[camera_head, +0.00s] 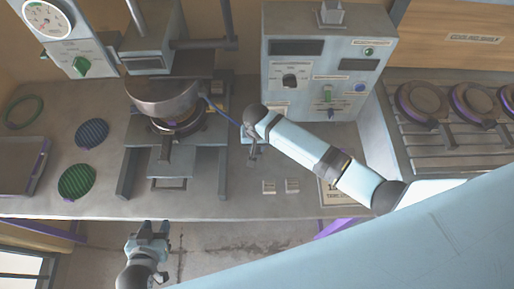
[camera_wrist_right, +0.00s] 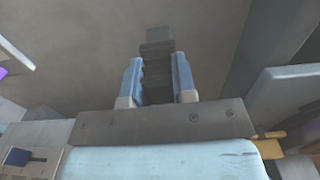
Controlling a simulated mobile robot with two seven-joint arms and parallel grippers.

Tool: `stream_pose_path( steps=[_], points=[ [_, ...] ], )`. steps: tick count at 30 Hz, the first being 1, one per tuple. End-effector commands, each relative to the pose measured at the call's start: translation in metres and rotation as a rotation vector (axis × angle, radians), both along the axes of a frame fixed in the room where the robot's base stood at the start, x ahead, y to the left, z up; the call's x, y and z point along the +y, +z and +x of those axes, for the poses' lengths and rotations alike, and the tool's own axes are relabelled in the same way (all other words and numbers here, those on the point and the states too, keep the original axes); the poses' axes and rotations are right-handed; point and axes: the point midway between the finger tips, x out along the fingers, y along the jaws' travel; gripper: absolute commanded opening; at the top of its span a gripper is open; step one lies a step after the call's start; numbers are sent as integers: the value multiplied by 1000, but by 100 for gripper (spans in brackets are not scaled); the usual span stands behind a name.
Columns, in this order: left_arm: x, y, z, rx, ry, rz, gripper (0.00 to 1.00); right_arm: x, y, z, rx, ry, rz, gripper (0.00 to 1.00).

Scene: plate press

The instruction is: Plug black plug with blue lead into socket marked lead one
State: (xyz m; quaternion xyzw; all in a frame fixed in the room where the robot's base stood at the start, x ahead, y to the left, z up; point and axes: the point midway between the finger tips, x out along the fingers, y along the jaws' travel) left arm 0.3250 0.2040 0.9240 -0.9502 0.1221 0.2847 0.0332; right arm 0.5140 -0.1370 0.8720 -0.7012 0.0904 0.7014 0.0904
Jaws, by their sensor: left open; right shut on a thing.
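My right gripper (camera_head: 254,152) reaches in from the right above the bench, just left of the grey control box (camera_head: 322,60). In the right wrist view the gripper (camera_wrist_right: 158,88) has its two blue fingers around a dark block-shaped plug (camera_wrist_right: 157,45). The blue lead (camera_head: 220,109) runs from the press (camera_head: 165,95) to this gripper. The plug is hard to make out in the head view. My left gripper (camera_head: 152,230) is open and empty in front of the bench edge. I cannot make out which socket is marked lead one.
A dial box (camera_head: 58,30) stands at the back left. Dark ribbed discs (camera_head: 77,182) lie at left, a rack with round plates (camera_head: 450,110) at right. The middle front of the bench is mostly clear.

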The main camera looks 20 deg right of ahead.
Motion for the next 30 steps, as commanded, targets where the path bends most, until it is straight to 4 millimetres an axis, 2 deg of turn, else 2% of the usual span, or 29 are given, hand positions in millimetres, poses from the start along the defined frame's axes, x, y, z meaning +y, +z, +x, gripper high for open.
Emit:
stream_pose_path(
  steps=[18, 30],
  points=[
    [1, 14, 0, 0, -2, 3, 43, 0, 23, 0, 0, 0, 1, 2],
    [1, 13, 0, -1, -2, 2, 43, 0, 38, 0, 0, 0, 0, 2]
  ],
)
